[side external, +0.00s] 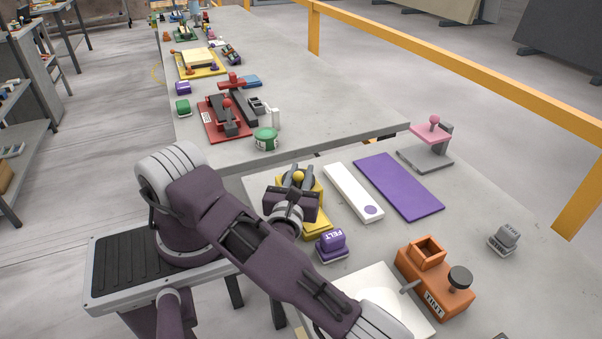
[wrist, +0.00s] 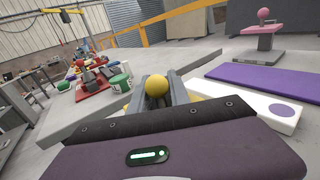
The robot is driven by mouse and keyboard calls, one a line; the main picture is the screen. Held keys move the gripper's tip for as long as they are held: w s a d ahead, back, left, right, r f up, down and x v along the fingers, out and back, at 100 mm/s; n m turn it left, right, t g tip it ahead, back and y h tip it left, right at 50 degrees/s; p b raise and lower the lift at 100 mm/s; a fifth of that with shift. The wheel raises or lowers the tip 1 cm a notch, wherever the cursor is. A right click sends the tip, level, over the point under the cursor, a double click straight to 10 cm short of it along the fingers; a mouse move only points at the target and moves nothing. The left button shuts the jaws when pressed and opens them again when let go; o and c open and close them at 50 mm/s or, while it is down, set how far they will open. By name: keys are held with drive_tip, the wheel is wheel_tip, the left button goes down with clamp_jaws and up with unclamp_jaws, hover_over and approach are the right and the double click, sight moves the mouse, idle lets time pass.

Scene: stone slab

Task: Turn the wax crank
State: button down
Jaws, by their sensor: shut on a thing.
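A yellow device (side external: 318,226) stands on the near stone slab, partly hidden under my gripper (side external: 297,180). Its round yellow knob (side external: 299,176) shows between my two grey fingers, which are shut on it. In the wrist view the yellow ball knob (wrist: 157,86) sits between the fingers of my gripper (wrist: 158,92). I can read no wax label, but this knob looks like the crank handle. The crank's arm and most of the device's body are hidden by my gripper and wrist.
A purple FELT block (side external: 331,246) stands close to the yellow base. A white strip (side external: 352,190) and a purple mat (side external: 398,185) lie to the right. An orange TINT box (side external: 435,279) and a pink-topped stand (side external: 431,136) are farther off. A gap separates the slabs.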

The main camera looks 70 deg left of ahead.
sight(298, 183)
drive_tip(key=c, duration=1.3)
unclamp_jaws()
drive_tip(key=shift+o, duration=0.2)
drive_tip(key=shift+s+d, duration=0.1)
drive_tip(key=v, duration=0.6)
drive_tip(key=shift+s+d, duration=0.25)
drive_tip(key=shift+d, duration=0.15)
drive_tip(key=shift+o, duration=0.3)
drive_tip(key=shift+r, duration=0.1)
